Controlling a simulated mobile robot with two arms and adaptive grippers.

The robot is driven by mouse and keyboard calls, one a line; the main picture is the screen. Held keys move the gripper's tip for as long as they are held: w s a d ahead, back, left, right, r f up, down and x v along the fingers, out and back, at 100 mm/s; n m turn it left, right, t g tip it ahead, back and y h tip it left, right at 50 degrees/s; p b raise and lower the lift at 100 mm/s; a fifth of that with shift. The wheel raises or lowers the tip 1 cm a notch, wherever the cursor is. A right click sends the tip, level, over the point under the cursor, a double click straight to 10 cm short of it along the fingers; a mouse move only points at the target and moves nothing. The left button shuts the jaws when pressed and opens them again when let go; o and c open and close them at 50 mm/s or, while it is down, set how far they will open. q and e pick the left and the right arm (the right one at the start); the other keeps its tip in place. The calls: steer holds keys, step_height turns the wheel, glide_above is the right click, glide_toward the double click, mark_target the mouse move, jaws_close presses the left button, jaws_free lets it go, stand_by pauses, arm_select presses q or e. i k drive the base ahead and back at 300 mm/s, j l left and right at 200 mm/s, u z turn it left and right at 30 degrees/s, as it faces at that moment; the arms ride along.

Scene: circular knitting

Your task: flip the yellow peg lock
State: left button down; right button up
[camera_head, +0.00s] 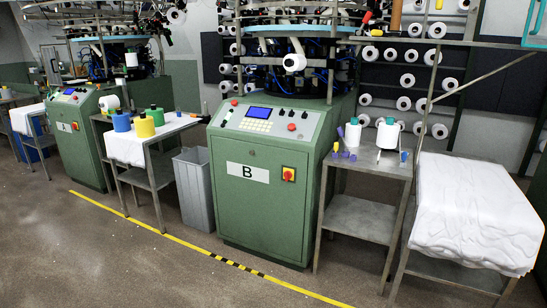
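No part named as a peg lock can be made out for certain. Neither of my grippers is in view.
A side table (362,217) with white cones (388,134) stands right of the machine. A cloth-covered table (470,215) is farther right. A grey bin (194,188) stands to the left. The floor beyond the yellow tape (150,229) is clear in front.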

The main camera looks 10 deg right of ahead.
mark_target(374, 32)
steer(key=i+l+z, duration=0.2)
steer(key=i+z, duration=0.25)
steer(key=i, duration=0.25)
steer(key=i+z, duration=0.4)
steer(key=i, duration=0.3)
steer(key=j, duration=0.05)
